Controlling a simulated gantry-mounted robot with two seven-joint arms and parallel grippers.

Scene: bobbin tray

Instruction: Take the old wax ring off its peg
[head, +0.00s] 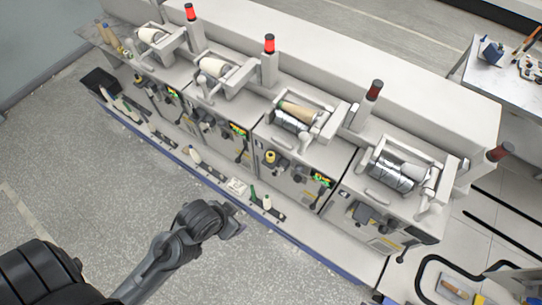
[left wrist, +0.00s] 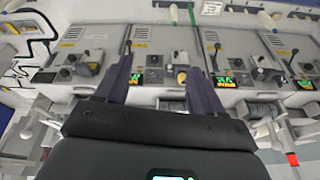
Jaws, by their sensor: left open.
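A small yellow round piece (head: 270,157), which looks like the wax ring on its peg, sits on the front panel of the third machine from the left in the head view. It also shows in the left wrist view (left wrist: 181,76), close to the right finger. I cannot tell whether it is worn. My left gripper (head: 232,230) is in front of the machines, low in the head view and apart from the panel; its fingers are hard to make out there. In the left wrist view the left gripper (left wrist: 158,75) has its two dark fingers spread, with nothing between them. My right gripper is out of view.
A row of machines holds bobbins, such as a silver one (head: 393,172). A ledge (head: 215,178) with small tools and bobbins runs along their front. Red lamp posts (head: 269,45) rise between units. A side table (head: 490,75) stands upper right. The floor in front is clear.

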